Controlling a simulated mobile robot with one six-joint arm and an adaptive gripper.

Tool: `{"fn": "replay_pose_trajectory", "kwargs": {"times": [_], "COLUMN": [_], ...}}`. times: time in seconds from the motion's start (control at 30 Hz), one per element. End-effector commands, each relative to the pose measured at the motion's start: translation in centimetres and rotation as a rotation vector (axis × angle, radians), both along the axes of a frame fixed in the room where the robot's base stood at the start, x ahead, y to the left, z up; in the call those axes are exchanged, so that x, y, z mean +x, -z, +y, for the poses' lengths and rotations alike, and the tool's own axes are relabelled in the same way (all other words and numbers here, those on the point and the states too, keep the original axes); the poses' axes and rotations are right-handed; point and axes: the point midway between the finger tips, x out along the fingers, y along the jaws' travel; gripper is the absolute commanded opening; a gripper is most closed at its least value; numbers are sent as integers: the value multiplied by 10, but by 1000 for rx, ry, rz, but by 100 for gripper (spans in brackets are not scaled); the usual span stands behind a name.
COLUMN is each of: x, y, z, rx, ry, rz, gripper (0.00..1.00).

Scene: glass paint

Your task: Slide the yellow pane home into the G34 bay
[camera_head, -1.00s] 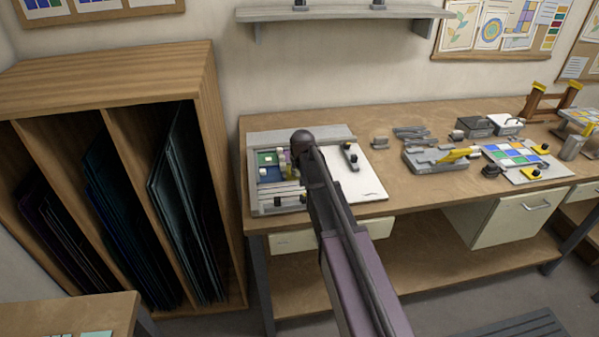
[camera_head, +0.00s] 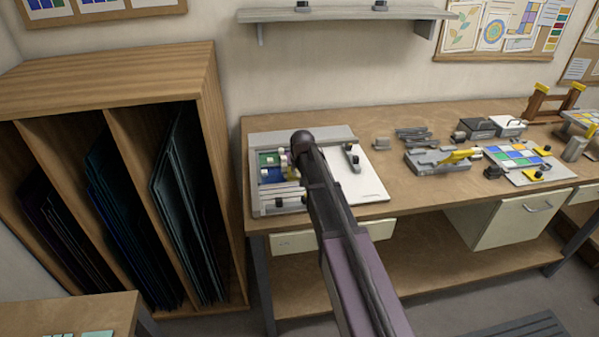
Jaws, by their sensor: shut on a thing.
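A light grey jig board (camera_head: 372,184) lies on the bench, with a tray of coloured panes at its left. A green pane (camera_head: 266,159) and a blue pane (camera_head: 270,175) sit in that tray, with pale knobs on them. My gripper (camera_head: 290,170) is low over the right side of the tray, largely hidden by my dark wrist and arm. It is shut on a small yellow piece, apparently the yellow pane, of which only a sliver shows beside the wrist. The G34 bay label cannot be read, and I cannot tell how the pane sits in the bay.
A dark clamp-like part (camera_head: 352,158) stands on the board right of my arm. Further right are a grey fixture with a yellow lever (camera_head: 455,158) and a multicoloured glass panel (camera_head: 515,156). A wooden rack (camera_head: 215,130) stands left. A wall shelf (camera_head: 340,14) hangs above.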

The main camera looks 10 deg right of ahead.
Motion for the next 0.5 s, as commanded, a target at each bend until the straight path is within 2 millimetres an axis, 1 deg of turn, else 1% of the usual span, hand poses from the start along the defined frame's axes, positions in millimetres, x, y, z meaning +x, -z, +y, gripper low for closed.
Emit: {"fn": "replay_pose_trajectory", "kwargs": {"times": [0.4, 0.43, 0.47, 0.5], "x": [3, 3, 3, 3], "y": [0, 0, 0, 0], "z": [3, 3, 3, 3], "rx": [5, 5, 5, 5], "ry": [-2, -2, -2, -2], "rz": [-4, -4, -4, -3], "gripper": [0, 33, 42, 54]}}
